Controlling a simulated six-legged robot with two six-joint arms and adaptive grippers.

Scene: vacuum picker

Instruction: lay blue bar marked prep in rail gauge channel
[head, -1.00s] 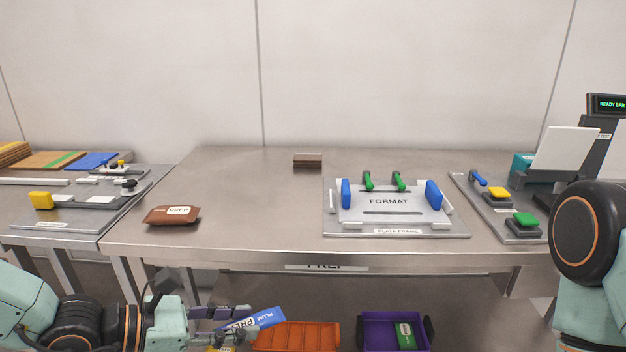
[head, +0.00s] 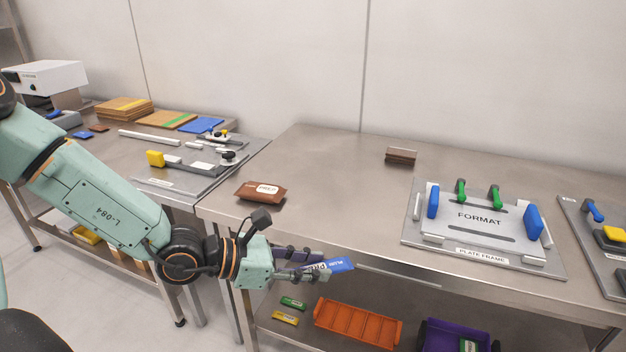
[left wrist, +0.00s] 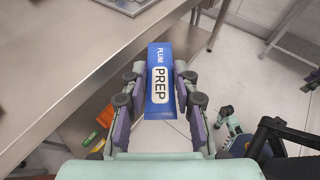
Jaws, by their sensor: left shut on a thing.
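The blue bar (head: 340,265), marked PLUM and PREP, is between the fingers of my left gripper (head: 312,268). In the left wrist view the bar (left wrist: 160,55) lies lengthwise between the two fingers of the gripper (left wrist: 158,105), label facing the camera, its far end sticking out beyond the tips. The gripper is shut on it, in front of the middle bench's edge. On the left bench a metal fixture plate (head: 168,184) carries a yellow block (head: 155,159), pale blocks and a black knob (head: 228,158). I cannot read its label or make out a channel. My right gripper is out of view.
The middle bench (head: 325,190) holds a brown PREP packet (head: 262,192), a small brown block (head: 401,156) and the FORMAT plate frame (head: 480,250). Below are an orange tray (head: 357,323) and a purple bin (head: 458,338). A gap separates the benches.

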